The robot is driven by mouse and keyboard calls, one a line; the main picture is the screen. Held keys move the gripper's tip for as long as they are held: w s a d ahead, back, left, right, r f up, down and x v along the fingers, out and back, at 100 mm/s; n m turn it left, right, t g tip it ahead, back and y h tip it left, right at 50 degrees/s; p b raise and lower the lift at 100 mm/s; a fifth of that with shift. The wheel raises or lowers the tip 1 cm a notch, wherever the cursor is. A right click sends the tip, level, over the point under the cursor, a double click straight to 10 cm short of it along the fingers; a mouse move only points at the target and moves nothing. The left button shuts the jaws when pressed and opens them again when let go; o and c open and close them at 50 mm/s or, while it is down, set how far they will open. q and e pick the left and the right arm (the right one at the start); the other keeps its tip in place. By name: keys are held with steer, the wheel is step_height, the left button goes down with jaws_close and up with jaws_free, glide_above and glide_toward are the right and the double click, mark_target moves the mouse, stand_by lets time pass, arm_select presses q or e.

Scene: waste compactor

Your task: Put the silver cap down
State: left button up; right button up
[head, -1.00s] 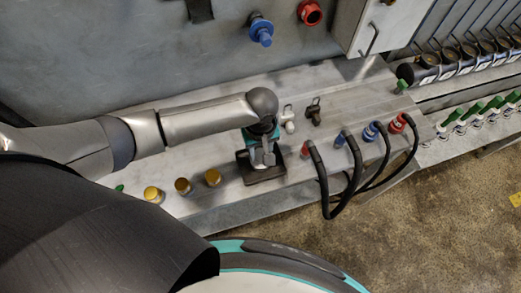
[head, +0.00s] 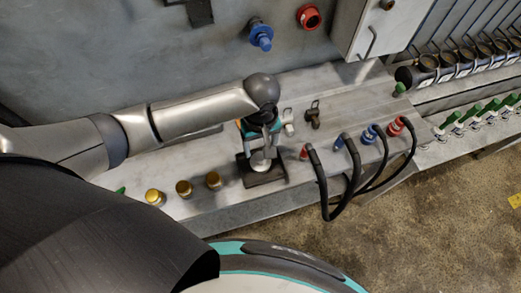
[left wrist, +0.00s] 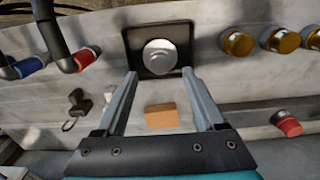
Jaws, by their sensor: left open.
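The silver cap (left wrist: 159,57) is a round, shiny disc resting in the dark square tray (left wrist: 134,37) on the bench. In the head view the cap (head: 260,161) shows as a pale round shape inside the tray (head: 270,180). My left gripper (left wrist: 160,74) is open and empty. Its fingertips point toward the tray and stand apart on either side of the cap's line, clear of the cap. In the head view my left gripper (head: 264,146) is just above and behind the tray. My right gripper is not in view.
Gold caps (head: 184,188) stand on the bench left of the tray. Hoses (head: 322,185) with red and blue fittings arch over the bench to the right. An orange block (left wrist: 162,116) and a red-topped fitting (left wrist: 289,125) show in the left wrist view. A cabinet (head: 365,25) is behind.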

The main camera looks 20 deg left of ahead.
mark_target(261, 157)
arm_select(q)
step_height(261, 157, up, 7)
steer(key=shift+p, duration=0.4)
steer(key=shift+f, duration=0.1)
